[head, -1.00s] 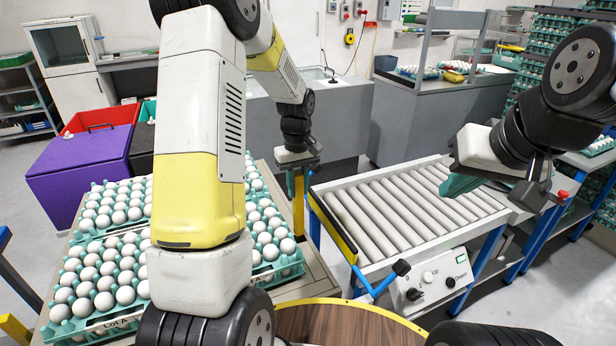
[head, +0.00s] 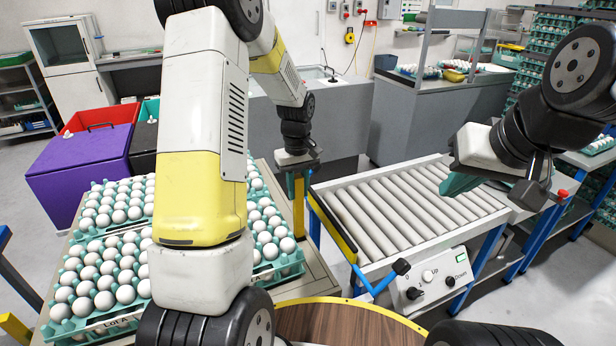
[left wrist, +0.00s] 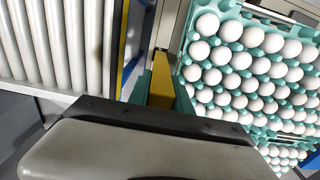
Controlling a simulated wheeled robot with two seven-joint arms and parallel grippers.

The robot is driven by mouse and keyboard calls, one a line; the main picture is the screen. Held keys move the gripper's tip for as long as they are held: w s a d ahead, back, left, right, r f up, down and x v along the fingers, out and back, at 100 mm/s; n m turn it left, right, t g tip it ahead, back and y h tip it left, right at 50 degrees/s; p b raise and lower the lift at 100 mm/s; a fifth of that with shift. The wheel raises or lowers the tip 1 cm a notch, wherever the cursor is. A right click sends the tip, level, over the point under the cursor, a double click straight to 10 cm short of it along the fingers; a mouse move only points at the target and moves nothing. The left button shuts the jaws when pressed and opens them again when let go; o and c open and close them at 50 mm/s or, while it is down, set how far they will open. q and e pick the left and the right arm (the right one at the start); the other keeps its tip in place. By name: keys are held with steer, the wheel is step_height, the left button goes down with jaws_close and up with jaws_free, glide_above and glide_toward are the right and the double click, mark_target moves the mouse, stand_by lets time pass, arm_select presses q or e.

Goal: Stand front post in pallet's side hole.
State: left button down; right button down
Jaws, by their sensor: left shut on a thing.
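My left gripper (head: 298,176) is shut on the yellow post (head: 298,208), which hangs upright below it in the head view. In the left wrist view, the post (left wrist: 161,80) lies between the teal fingers. The pallet (head: 318,276) lies under the egg trays, and its right side shows beside the conveyor. The post's lower end is close to the pallet's right side; I cannot tell whether it is in a hole. The side hole is not visible. My right gripper (head: 498,188) is above the conveyor's right end, its fingers apart and empty.
Egg trays (head: 292,262) full of white eggs cover the pallet, close left of the post. The roller conveyor (head: 400,205), with a yellow-edged side and a control box (head: 432,281), stands close on the right. A round wooden top (head: 345,325) is in front.

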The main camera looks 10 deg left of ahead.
mark_target(298, 205)
arm_select(q)
steer(key=shift+f, duration=2.85)
steer(key=c, duration=1.1)
jaws_free()
